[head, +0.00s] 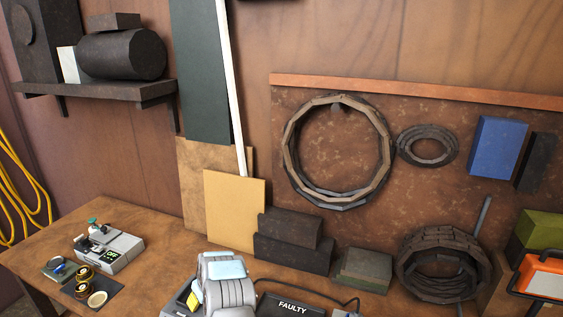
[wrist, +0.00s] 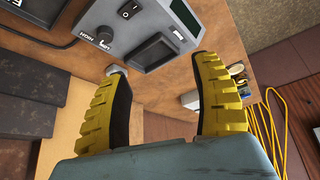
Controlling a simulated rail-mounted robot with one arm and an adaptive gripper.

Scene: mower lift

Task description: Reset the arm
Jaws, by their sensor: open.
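My gripper (wrist: 158,66) is open in the wrist view, with its two yellow ribbed fingers spread wide and nothing between them. Past the fingertips is a grey control box (wrist: 141,37) with a dark display, a rocker switch and a knob. A small round metal piece (wrist: 117,70) is at the box's near edge, close to the left fingertip; I cannot tell whether they touch. In the head view, my grey arm end with a yellow finger (head: 195,299) is at the bottom centre, and it hides most of the box beneath it.
On the wooden bench (head: 150,225), a black box marked FAULTY (head: 292,304) with a cable lies right of my arm. A grey device with a green display (head: 122,252) and small parts stand at the left. Dark blocks (head: 290,240) and a tyre-like coil (head: 443,263) line the back.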

